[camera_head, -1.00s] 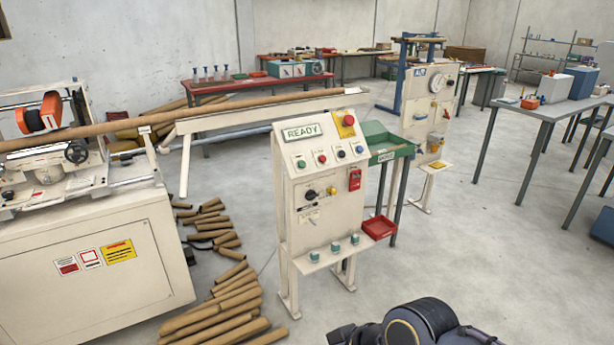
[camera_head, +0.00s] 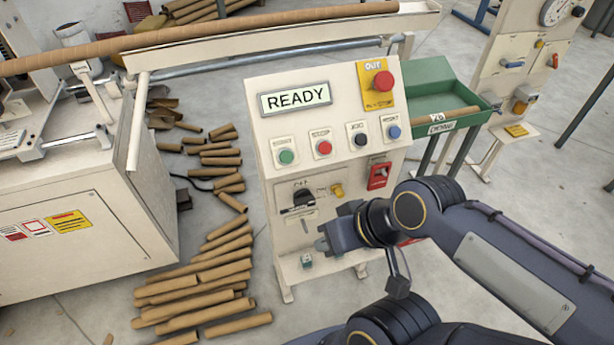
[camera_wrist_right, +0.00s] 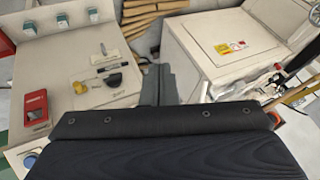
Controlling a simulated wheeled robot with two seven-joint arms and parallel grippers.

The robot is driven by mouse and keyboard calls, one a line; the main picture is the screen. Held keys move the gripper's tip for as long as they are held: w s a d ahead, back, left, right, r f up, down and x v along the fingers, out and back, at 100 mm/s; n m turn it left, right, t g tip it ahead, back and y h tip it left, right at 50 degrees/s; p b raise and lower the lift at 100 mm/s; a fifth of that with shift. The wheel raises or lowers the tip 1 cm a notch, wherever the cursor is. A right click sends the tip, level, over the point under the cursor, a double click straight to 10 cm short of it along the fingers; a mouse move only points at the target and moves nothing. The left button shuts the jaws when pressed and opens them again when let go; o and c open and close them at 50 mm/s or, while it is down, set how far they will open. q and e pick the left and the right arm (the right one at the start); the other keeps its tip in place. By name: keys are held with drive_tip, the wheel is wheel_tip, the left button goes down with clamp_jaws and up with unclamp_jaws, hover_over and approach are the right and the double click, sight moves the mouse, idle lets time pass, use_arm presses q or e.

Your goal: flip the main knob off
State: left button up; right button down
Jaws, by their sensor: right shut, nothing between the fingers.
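The main knob (camera_head: 302,199) is a black rotary switch on the lower front of the cream control panel (camera_head: 350,175). Its handle lies roughly crosswise. The knob also shows in the right wrist view (camera_wrist_right: 113,80), left of the fingers. My right gripper (camera_head: 323,243) is just below and to the right of the knob, apart from it, in front of the panel's lower part. In the right wrist view its fingers (camera_wrist_right: 158,85) are together, with nothing between them. My left gripper is out of view.
The panel has a READY display (camera_head: 296,97), a red stop button (camera_head: 383,79), several coloured buttons, a small yellow knob (camera_head: 337,190) and a red switch box (camera_head: 379,175). A green tray (camera_head: 430,90) stands at right. Cardboard tubes (camera_head: 195,300) cover the floor at left.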

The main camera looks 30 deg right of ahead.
drive_tip(key=m+g+h+b, duration=0.1)
drive_tip(key=g+h+b, duration=0.1)
drive_tip(key=h, duration=0.3)
hover_over(298, 204)
drive_tip(key=s, duration=0.4)
wheel_tip(298, 204, down, 4)
drive_tip(key=f, duration=0.1)
drive_tip(key=shift+w+a+r, duration=0.25)
drive_tip(key=shift+a+r, duration=0.05)
drive_tip(key=shift+a, duration=0.05)
drive_tip(key=x, duration=0.4)
drive_tip(key=s+x, duration=0.1)
drive_tip(key=x, duration=0.9)
drive_tip(key=shift+s+a+f, duration=0.25)
drive_tip(key=shift+s+a, duration=0.05)
drive_tip(key=shift+a, duration=0.1)
drive_tip(key=shift+b, duration=0.35)
